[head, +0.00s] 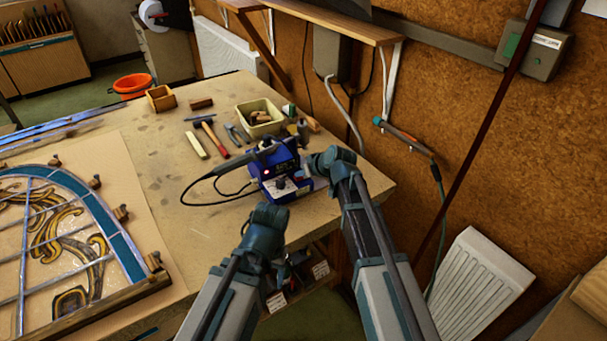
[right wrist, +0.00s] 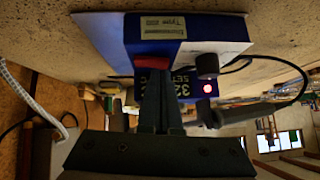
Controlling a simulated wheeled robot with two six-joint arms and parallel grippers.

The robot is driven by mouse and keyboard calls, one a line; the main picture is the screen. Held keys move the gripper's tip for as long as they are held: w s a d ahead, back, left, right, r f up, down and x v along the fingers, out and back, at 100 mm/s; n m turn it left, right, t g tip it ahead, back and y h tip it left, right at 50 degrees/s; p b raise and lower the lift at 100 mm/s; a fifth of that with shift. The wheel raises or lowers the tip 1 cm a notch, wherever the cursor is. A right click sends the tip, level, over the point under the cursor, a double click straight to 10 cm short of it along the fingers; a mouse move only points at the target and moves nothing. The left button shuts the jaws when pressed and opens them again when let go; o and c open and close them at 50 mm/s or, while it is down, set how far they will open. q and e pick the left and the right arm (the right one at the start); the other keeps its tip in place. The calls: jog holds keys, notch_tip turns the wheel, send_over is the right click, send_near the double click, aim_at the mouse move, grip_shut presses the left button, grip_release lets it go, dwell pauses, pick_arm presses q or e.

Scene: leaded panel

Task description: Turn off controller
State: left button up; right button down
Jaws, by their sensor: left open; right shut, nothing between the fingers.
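The controller (head: 275,184) is a blue and white box near the bench's right edge, and its red light glows. In the right wrist view its blue case (right wrist: 188,28) shows a label, a black knob (right wrist: 207,65), the lit red light (right wrist: 207,88) and a red switch (right wrist: 147,66). My right gripper (head: 318,163) is shut and empty at the controller's right side. In the right wrist view its fingertips (right wrist: 152,77) are at the red switch and partly cover it; I cannot tell whether they touch. My left gripper (head: 268,213) is open and empty, in front of the controller.
A soldering iron (head: 223,167) with a black cable lies at the controller's left. Behind are a hammer (head: 215,139) and a cream bin (head: 259,118) of wooden pieces. The leaded panel (head: 60,245) covers the bench's left. The cork wall is close on the right.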

jog(key=shift+s+a+f+b, duration=0.15)
jog(key=shift+f+b, duration=0.4)
jog(key=shift+r+p, duration=0.3)
jog(key=shift+d, duration=0.25)
jog(key=shift+w+d+r, duration=0.1)
jog(key=shift+w+d, duration=0.35)
jog(key=shift+d, duration=0.15)
jog(key=shift+a, duration=0.1)
